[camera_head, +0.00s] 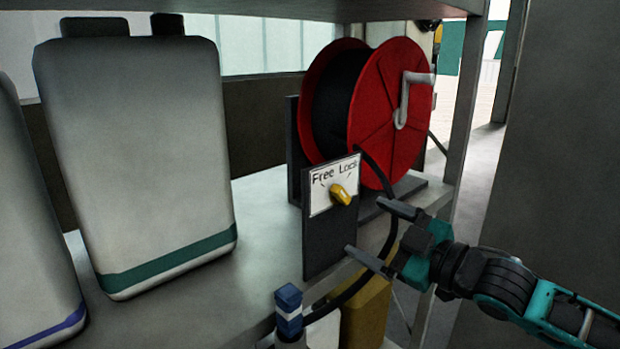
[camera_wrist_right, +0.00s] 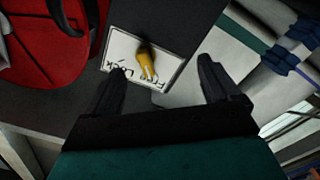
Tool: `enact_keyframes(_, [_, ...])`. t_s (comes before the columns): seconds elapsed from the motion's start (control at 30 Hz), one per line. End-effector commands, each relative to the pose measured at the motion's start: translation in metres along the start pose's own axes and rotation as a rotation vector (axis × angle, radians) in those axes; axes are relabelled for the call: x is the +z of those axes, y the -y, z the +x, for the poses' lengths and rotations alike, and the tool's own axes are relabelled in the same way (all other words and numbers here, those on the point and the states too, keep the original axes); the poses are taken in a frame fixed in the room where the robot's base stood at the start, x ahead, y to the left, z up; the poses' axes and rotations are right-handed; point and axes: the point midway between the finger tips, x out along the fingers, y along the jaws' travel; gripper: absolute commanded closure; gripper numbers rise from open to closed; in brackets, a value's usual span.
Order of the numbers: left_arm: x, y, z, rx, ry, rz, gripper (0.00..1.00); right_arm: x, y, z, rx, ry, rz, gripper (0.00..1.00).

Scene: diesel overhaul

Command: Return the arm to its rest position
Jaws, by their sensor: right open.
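My right gripper (camera_head: 366,232) is open and empty, to the right of and in front of the dark reel post. Its arm comes in from the lower right. In the right wrist view its two fingers (camera_wrist_right: 165,92) stand apart with nothing between them. Beyond them is the white label (camera_head: 334,184) marked "Free" and "Lock" with a yellow knob (camera_head: 342,194). The knob also shows in the right wrist view (camera_wrist_right: 147,63), apart from the fingers. In the head view the knob's narrow end points up toward the left. My left gripper is not in view.
A red hose reel (camera_head: 397,140) with a crank stands on the metal shelf (camera_head: 250,255). White canisters (camera_head: 140,150) stand at the left. A blue-and-white capped item (camera_head: 289,309) and a yellow container (camera_head: 366,305) are near the front. A shelf upright (camera_head: 464,125) stands behind my right gripper.

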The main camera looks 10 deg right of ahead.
Motion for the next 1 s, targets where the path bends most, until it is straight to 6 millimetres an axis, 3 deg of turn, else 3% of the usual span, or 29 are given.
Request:
enact_keyframes(0.03, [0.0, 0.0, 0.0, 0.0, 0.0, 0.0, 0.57, 0.011, 0.02, 0.001, -0.006, 0.011, 0.049, 0.11])
enact_keyframes(0.17, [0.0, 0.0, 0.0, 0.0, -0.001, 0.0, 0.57, 0.041, 0.065, -0.002, 0.008, 0.057, 0.175, 0.11])
enact_keyframes(0.37, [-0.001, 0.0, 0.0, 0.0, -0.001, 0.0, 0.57, 0.095, 0.134, -0.026, 0.065, 0.188, 0.372, 0.11])
enact_keyframes(0.47, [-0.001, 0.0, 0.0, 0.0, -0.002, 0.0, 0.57, 0.124, 0.17, -0.049, 0.103, 0.28, 0.469, 0.11])
enact_keyframes(0.7, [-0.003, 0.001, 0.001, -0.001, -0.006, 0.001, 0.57, 0.184, 0.253, -0.127, 0.195, 0.551, 0.654, 0.11])
enact_keyframes(0.83, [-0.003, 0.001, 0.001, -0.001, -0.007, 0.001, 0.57, 0.2, 0.282, -0.161, 0.225, 0.657, 0.704, 0.11])
enact_keyframes(1.0, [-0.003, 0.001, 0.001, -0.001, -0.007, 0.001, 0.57, 0.207, 0.296, -0.18, 0.239, 0.713, 0.726, 0.11])
